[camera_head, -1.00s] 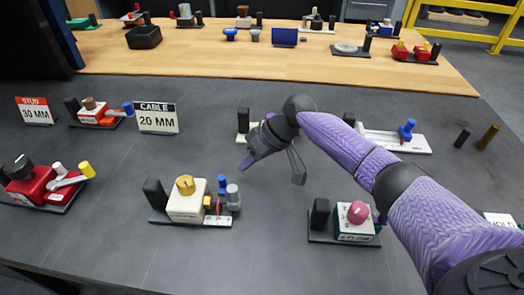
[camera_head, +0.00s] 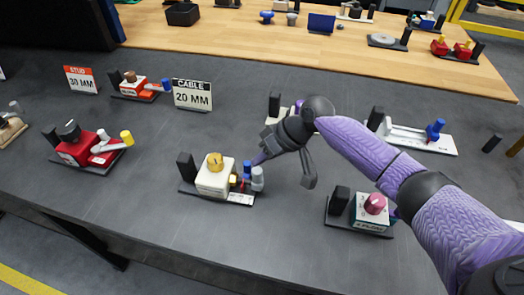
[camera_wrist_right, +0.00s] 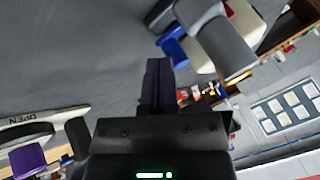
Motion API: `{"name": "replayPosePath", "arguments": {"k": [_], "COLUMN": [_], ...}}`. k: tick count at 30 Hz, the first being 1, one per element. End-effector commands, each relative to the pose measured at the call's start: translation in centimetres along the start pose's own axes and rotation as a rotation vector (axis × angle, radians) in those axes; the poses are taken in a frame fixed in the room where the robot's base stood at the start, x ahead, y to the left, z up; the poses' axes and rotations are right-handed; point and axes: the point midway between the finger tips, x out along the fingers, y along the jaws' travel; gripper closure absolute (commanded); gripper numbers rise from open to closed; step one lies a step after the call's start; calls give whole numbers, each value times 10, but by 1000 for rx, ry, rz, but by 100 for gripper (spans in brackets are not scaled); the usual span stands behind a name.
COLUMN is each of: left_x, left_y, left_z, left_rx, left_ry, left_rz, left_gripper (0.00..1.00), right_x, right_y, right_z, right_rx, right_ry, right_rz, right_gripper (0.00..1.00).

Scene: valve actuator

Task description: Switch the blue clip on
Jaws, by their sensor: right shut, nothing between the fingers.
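A small blue clip (camera_head: 247,172) stands on the white device with a brass knob (camera_head: 213,178), beside a grey cylinder (camera_head: 257,180). My right gripper (camera_head: 260,158) is shut and empty, its dark purple fingertips right at the top of the blue clip. I cannot tell whether they touch it. In the right wrist view the shut fingers (camera_wrist_right: 156,82) point up toward the blue clip (camera_wrist_right: 174,46), with the grey cylinder (camera_wrist_right: 224,42) to its right. The clip is partly hidden by the fingertips in the head view. My left gripper is not in view.
A red device (camera_head: 82,150) stands to the left and a teal-sided device with a pink knob (camera_head: 374,206) to the right. A white device with a blue lever (camera_head: 433,131) is behind my right arm. The dark table front is clear.

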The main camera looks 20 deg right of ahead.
Motion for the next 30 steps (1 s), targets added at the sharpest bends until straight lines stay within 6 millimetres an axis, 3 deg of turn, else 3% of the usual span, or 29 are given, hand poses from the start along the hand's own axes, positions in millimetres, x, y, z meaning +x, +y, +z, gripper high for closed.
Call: {"name": "replayPosePath", "arguments": {"k": [7,15,21,30], "left_x": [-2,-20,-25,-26], "left_y": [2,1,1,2], "left_z": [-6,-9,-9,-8], "left_rx": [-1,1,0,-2], "left_ry": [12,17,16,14], "left_rz": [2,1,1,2], "left_gripper": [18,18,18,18], "right_x": [-8,-65,-93,-98], "right_y": [1,0,1,1], "right_z": [0,-1,-1,0], "right_rx": [1,0,1,1], "right_ry": [0,1,-1,-2], "right_rz": [1,2,1,-1], "right_gripper": [100,100,100,100]}}
